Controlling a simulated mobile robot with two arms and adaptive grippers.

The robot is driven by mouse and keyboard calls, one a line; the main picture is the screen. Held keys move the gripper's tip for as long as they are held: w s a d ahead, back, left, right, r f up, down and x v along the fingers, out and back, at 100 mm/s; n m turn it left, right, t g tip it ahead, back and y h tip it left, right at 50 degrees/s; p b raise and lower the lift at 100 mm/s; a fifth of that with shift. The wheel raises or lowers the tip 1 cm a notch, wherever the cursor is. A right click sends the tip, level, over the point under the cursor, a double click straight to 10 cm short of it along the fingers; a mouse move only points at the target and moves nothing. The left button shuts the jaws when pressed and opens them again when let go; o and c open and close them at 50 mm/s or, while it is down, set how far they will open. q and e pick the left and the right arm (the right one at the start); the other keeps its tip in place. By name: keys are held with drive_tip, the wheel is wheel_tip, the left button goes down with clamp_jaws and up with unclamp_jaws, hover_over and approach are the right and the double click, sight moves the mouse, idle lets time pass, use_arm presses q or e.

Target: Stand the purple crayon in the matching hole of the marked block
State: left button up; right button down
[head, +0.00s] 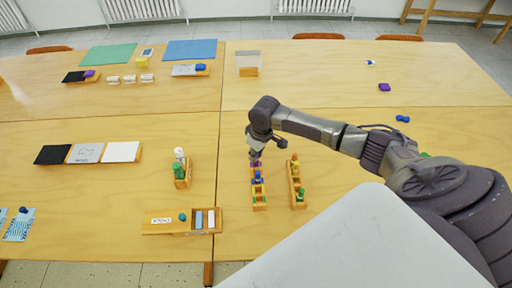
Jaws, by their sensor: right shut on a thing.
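My right gripper (255,154) points down over the far end of a narrow wooden block (260,207) near the middle of the table. It is shut on the purple crayon (256,163), of which only a little shows. The crayon is at the block's far end; I cannot tell whether it is in a hole or just above it. A second similar wooden block (298,205) stands just to the right, with orange, blue and green pieces. No mark on either block can be made out. My left gripper is out of view.
A small holder (187,183) with white and green pieces stands to the left. A wooden tray (160,231) lies at the front left. A blue piece (403,119) and a purple piece (384,87) lie to the right. The table left of the blocks has free room.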

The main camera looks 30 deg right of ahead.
drive_tip(key=shift+f, duration=0.7)
idle(1.1)
idle(0.3)
drive_tip(key=c, duration=1)
unclamp_jaws()
drive_tip(key=shift+c, duration=0.2)
drive_tip(key=shift+o, duration=0.3)
drive_tip(key=shift+o, duration=0.9)
drive_tip(key=shift+p, duration=0.3)
drive_tip(key=shift+r+p, duration=3.05)
drive_tip(key=shift+p, duration=0.45)
